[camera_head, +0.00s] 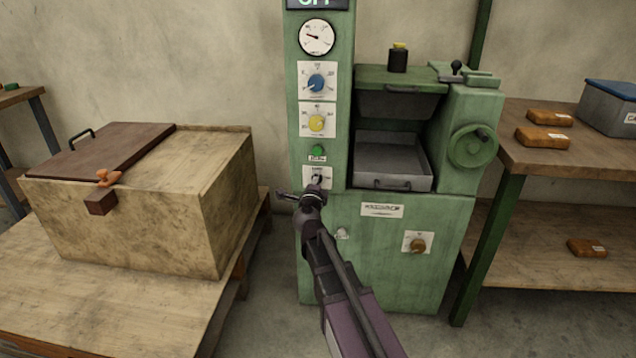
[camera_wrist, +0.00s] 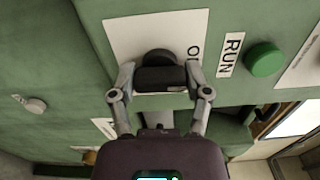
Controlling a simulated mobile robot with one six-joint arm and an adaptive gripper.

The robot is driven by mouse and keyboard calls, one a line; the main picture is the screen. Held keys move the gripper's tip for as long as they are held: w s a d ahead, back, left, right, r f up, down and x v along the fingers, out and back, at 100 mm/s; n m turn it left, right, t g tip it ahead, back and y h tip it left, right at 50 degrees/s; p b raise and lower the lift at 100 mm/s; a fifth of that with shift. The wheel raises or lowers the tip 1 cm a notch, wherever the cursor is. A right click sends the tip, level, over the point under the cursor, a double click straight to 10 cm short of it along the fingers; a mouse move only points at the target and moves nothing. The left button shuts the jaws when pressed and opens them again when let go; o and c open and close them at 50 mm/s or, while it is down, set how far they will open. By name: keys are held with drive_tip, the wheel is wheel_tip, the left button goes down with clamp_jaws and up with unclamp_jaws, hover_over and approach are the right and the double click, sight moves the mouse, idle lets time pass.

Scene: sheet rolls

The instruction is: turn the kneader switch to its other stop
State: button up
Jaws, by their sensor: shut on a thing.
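The switch my gripper is on is a dark knob (camera_wrist: 158,77) on a white plate (camera_wrist: 118,38) of the green machine's left column. Part of a label starting with "O" shows beside it; the rest is covered. My gripper (camera_wrist: 160,71) is shut on this knob, one finger on each side. In the head view, my gripper (camera_head: 315,188) reaches the same white plate (camera_head: 307,174) below the green button and hides most of the knob. Which stop the knob points to cannot be told.
A green RUN button (camera_wrist: 265,59) sits close beside the plate; it also shows in the head view (camera_head: 318,151). Blue (camera_head: 316,83) and yellow (camera_head: 316,123) dials are above. A small grey knob (camera_head: 341,233) and a brown knob (camera_head: 418,246) are lower. A wooden box (camera_head: 222,200) stands left.

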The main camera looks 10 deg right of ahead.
idle(0.3)
drive_tip(key=o, duration=1.2)
drive_tip(key=shift+n, duration=0.3)
drive_tip(key=shift+c, duration=0.2)
drive_tip(key=v, duration=1.2)
drive_tip(key=shift+a+r, duration=0.1)
